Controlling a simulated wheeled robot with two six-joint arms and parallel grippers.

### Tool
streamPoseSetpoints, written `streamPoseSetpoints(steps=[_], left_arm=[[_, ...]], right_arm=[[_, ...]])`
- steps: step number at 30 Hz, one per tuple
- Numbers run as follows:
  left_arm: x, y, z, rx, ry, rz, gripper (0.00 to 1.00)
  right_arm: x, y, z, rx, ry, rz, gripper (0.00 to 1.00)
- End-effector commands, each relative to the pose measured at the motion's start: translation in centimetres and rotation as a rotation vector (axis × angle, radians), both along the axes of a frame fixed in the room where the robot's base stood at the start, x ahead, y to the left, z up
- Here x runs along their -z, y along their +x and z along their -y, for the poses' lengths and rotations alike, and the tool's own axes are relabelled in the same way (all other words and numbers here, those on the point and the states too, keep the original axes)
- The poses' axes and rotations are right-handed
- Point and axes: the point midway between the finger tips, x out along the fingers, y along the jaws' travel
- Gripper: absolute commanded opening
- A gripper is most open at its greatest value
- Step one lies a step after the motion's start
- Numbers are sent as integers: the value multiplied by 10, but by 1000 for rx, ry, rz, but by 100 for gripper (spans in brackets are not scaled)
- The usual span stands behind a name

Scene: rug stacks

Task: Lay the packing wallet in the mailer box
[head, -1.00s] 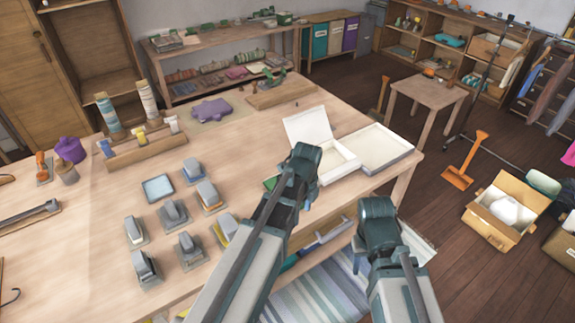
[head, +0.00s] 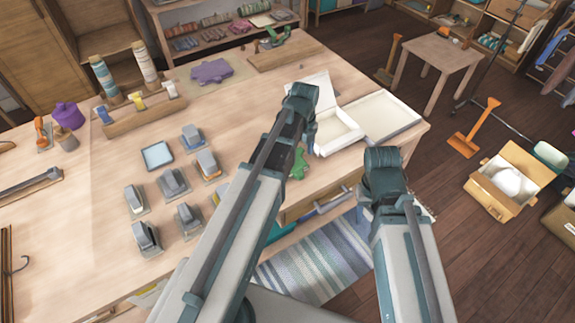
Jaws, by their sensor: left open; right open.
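A white box with its lid raised, which looks like the mailer box (head: 338,132), stands open on the worktable near its right end. Its inside looks empty. A green flat thing (head: 298,166) lies on the table just in front of it, partly hidden by my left arm. I cannot tell whether it is the packing wallet. My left gripper (head: 304,124) is open at the box's left side, its fingertips mostly hidden by the arm. My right gripper (head: 367,208) is open off the table's front edge, also largely hidden, and it appears empty.
A shallow white tray (head: 384,118) sits right of the box. A blue-rimmed dish (head: 157,156) and several grey-topped tools (head: 172,183) stand left of my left arm. A purple cloth (head: 211,72) lies behind. A striped rug (head: 310,262) lies on the floor below.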

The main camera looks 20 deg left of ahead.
Motion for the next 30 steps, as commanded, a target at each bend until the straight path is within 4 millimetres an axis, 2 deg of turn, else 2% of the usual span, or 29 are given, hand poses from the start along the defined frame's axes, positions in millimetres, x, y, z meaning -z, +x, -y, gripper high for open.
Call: streamPoseSetpoints(steps=[1,9,20,30], left_arm=[[15,0,0,0,0,0,70],[50,0,1,0,0,0,70],[57,-1,1,0,0,0,70],[93,-6,9,0,0,0,70]], right_arm=[[15,0,0,0,0,0,50],[50,0,0,0,0,0,50],[57,0,0,0,0,0,50],[93,0,0,0,0,0,50]])
